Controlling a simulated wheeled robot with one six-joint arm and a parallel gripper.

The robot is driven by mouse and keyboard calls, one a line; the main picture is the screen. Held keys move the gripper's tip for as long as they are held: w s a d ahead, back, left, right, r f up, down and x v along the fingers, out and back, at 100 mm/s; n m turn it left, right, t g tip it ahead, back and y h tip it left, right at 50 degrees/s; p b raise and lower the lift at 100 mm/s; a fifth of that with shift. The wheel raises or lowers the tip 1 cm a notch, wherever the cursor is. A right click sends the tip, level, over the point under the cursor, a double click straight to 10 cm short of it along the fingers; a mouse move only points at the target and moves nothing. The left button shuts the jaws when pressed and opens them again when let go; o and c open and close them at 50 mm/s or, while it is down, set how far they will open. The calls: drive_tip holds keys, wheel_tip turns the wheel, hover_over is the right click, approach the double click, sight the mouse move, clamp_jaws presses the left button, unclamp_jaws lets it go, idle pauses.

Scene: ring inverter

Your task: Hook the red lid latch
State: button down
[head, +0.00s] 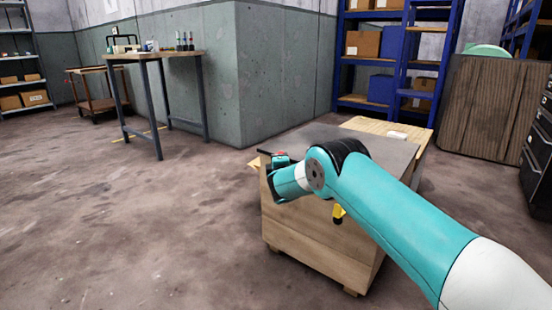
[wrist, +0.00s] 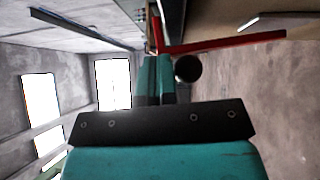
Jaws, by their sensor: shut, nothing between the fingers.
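The red latch shows in the wrist view as a long thin red bar (wrist: 225,43), running right from just beyond my fingertips. My gripper (wrist: 158,58) is shut and empty, its teal fingers side by side. The fingertips are close to the left end of the red bar; I cannot tell whether they touch it. In the head view my gripper (head: 280,161) is at the upper left edge of a wooden crate (head: 310,243) with a grey top (head: 388,148). A small red patch shows there, and my arm hides much of the crate.
A dark round part (wrist: 187,69) sits right beside my fingers in the wrist view. A yellow and black piece (head: 338,213) is on the crate's front. A pale wooden surface (head: 415,136) lies behind the crate. The floor (head: 130,225) to the left is clear.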

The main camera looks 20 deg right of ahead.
idle(0.5)
drive_tip(key=s+a+p, duration=0.3)
drive_tip(key=s+a, duration=0.2)
drive_tip(key=s, duration=0.7)
drive_tip(key=shift+r, duration=0.1)
